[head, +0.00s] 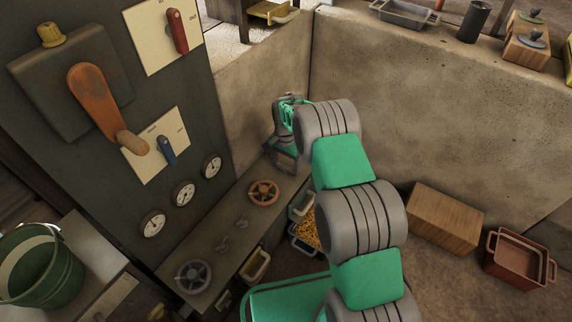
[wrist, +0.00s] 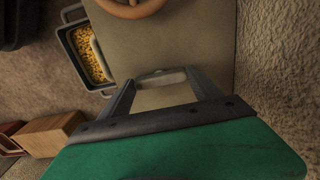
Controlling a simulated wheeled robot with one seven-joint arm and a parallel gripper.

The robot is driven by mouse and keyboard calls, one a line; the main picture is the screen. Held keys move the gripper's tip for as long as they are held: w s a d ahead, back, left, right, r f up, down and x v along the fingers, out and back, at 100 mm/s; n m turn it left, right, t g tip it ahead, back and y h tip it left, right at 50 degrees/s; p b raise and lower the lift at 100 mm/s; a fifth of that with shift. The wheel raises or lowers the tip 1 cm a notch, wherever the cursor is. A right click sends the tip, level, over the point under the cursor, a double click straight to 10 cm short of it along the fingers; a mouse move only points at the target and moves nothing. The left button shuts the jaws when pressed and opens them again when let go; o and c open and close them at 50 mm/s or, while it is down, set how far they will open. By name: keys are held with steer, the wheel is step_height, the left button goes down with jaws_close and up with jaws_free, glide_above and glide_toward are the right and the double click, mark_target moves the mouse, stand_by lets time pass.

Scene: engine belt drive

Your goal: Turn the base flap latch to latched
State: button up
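My gripper (wrist: 160,78) reaches down over the far end of the bench top in the wrist view, its two fingers well apart. A small rounded grey metal piece (wrist: 161,74) shows between the fingertips. I cannot tell whether it is the base flap latch or whether the fingers touch it. In the head view my gripper (head: 284,158) is at the bench's far end near the wall corner, small and partly hidden by my arm. No latch can be made out for certain in the head view.
Concrete walls (head: 420,110) close off the corner. A wooden box (head: 445,218) stands on the floor.

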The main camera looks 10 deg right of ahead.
steer(key=c, duration=0.8)
steer(key=shift+c, duration=0.2)
steer(key=shift+n, duration=0.3)
steer(key=n+p, duration=0.1)
steer(key=n, duration=0.2)
steer(key=shift+n, duration=0.3)
steer(key=n+p, duration=0.1)
steer(key=n, duration=1.2)
steer(key=shift+n+p, duration=0.3)
steer(key=shift+p, duration=0.05)
